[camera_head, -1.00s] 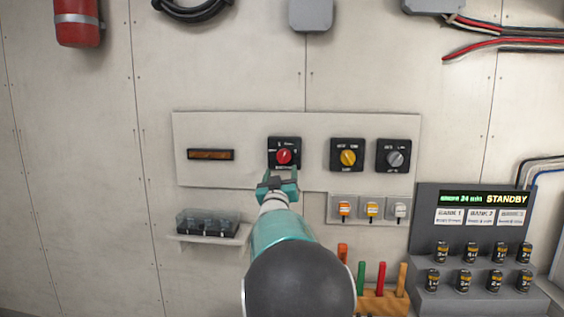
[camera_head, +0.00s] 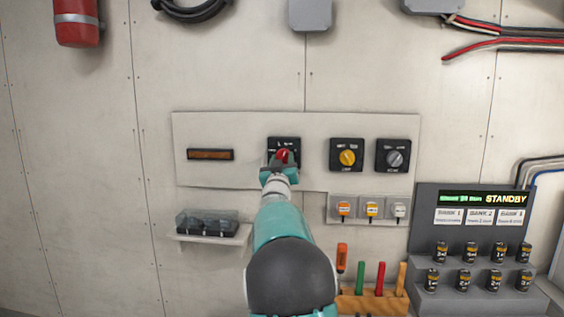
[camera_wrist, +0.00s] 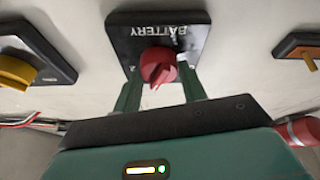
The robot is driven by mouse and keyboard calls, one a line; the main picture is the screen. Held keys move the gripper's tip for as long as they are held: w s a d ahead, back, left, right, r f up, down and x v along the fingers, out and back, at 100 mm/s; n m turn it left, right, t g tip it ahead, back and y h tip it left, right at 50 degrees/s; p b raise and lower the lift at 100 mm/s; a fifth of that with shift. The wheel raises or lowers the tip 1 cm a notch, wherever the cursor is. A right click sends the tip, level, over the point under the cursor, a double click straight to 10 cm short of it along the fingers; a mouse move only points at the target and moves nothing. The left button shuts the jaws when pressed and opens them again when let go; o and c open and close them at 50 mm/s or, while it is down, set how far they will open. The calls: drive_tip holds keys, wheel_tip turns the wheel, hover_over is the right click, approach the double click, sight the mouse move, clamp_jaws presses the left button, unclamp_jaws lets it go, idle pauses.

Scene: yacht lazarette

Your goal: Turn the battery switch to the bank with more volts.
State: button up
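The battery switch (camera_head: 284,145) is a black square plate with a red knob (camera_head: 283,155) on the wall panel. In the wrist view its plate (camera_wrist: 160,28) reads BATTERY upside down, and the red knob (camera_wrist: 158,66) shows a small pale mark toward the picture bottom. My gripper (camera_head: 280,165) is at the switch; in the wrist view my gripper (camera_wrist: 158,88) has one finger on each side of the knob, with gaps seen. It partly hides the switch in the head view. An amber display (camera_head: 210,155) is left of the switch; its text is unreadable.
Yellow-knob (camera_head: 347,156) and grey-knob (camera_head: 395,157) switches sit to the right, above three small toggles (camera_head: 371,209). A shelf with a clear-lidded box (camera_head: 207,223) is lower left. A tool rack (camera_head: 372,300) and a STANDBY station (camera_head: 470,215) with bank cards stand lower right.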

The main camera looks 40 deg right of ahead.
drive_tip(key=shift+m, duration=0.4)
drive_tip(key=shift+c, duration=0.3)
drive_tip(key=m+g, duration=0.2)
drive_tip(key=m, duration=0.2)
drive_tip(key=m+g+h, duration=0.1)
drive_tip(key=m+g, duration=0.1)
drive_tip(key=m, duration=0.1)
drive_tip(key=m+g+h, duration=0.1)
drive_tip(key=m, duration=0.3)
drive_tip(key=shift+w+a+r+m+g, duration=0.1)
drive_tip(key=shift+w+a+m+g, duration=0.05)
drive_tip(key=shift+m+g, duration=0.2)
drive_tip(key=o, duration=1)
drive_tip(key=shift+c, duration=0.2)
drive_tip(key=shift+a, duration=0.1)
drive_tip(key=v, duration=1.3)
drive_tip(key=shift+a, duration=0.3)
